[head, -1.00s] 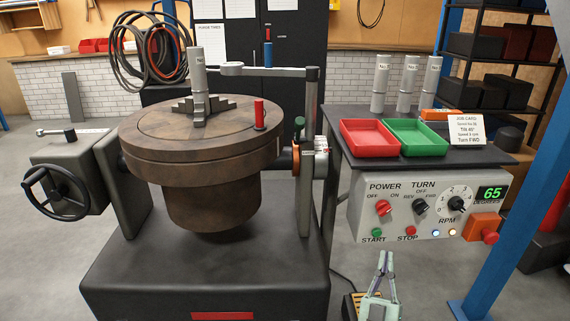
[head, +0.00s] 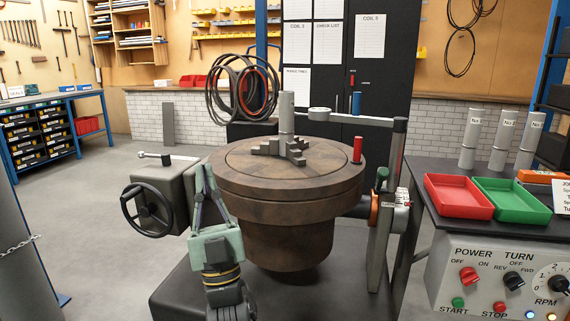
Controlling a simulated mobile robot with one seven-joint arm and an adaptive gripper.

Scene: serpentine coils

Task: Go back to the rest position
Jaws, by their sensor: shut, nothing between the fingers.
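My gripper (head: 203,170) is in the lower left-middle of the head view, pointing up and away from me. Its fingers are shut with nothing between them. It shows in front of the grey gearbox with the black handwheel (head: 147,209) and left of the brown round turntable (head: 286,168). I cannot tell how far it is from either. A grey cylinder (head: 287,113) stands upright in the stepped jaws at the turntable's centre. A red-handled pin (head: 358,149) stands near the turntable's right edge.
A control panel (head: 500,262) stands at the right, with a red tray (head: 458,197), a green tray (head: 512,203) and several labelled grey cylinders (head: 499,145) on the table above. A grey post (head: 22,240) with a chain is at the left. Floor (head: 95,195) is clear between.

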